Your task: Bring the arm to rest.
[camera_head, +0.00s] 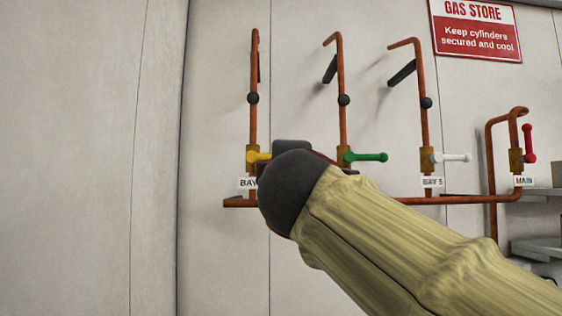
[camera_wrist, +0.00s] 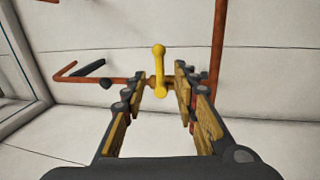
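My gripper (camera_wrist: 159,80) is open in the wrist view, with its padded fingers spread. The yellow valve handle (camera_wrist: 158,66) shows in the gap at the fingertips, with clear space on either side of it. Whether it lies between the tips or just beyond them, I cannot tell. In the head view, my arm reaches in from the lower right to the left valve. Its dark wrist hides most of the gripper there. The yellow handle (camera_head: 260,157) shows just left of the wrist, at the left riser.
The green handle (camera_head: 368,157) and white handle (camera_head: 452,157) point right. The red handle (camera_head: 529,143) at MAIN points up. Copper pipes (camera_head: 460,200) run along the wall. A grey shelf (camera_head: 540,246) stands at the right. The wall's left side has free room before it.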

